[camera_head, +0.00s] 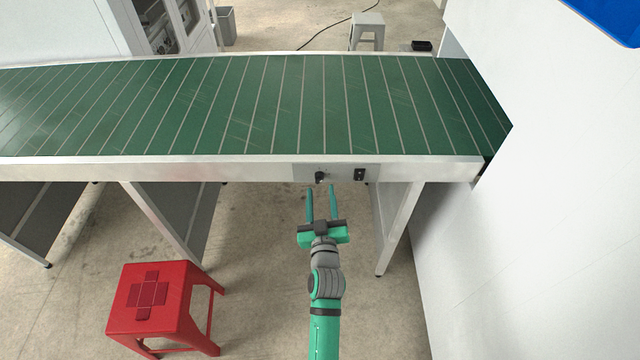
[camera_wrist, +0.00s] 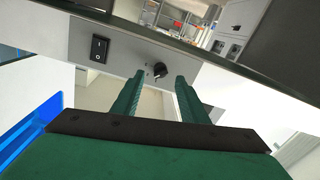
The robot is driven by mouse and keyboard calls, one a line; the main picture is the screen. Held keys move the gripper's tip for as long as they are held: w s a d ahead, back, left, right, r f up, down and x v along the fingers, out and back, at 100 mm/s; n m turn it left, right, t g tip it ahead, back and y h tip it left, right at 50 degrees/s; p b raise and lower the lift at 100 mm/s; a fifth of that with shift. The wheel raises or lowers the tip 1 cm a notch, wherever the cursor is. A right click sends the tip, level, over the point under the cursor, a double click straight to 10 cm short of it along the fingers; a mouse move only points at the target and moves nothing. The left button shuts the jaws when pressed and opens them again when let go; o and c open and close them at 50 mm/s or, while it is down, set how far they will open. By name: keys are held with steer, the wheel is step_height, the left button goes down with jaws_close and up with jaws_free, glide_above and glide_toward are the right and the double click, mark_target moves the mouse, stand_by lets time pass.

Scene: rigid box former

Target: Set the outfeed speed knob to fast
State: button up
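The outfeed speed knob (camera_head: 320,176) is a small black knob on the grey panel (camera_head: 340,173) at the conveyor's front edge. In the wrist view the knob (camera_wrist: 160,70) sits just beyond my fingertips, roughly between them. My gripper (camera_head: 321,188) is open and empty, its two green fingers pointing at the panel just below the knob in the head view. The fingers also show in the wrist view (camera_wrist: 158,82). They appear apart from the knob. The knob's setting marks are too small to read.
A black rocker switch (camera_head: 360,174) is right of the knob. The green conveyor belt (camera_head: 270,105) runs above. A white machine wall (camera_head: 520,230) stands at the right, and a conveyor leg (camera_head: 396,225) nearby. A red stool (camera_head: 165,305) stands at the lower left.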

mark_target(320, 182)
steer(key=shift+w+a, duration=0.15)
steer(key=shift+w, duration=2.15)
jaws_close()
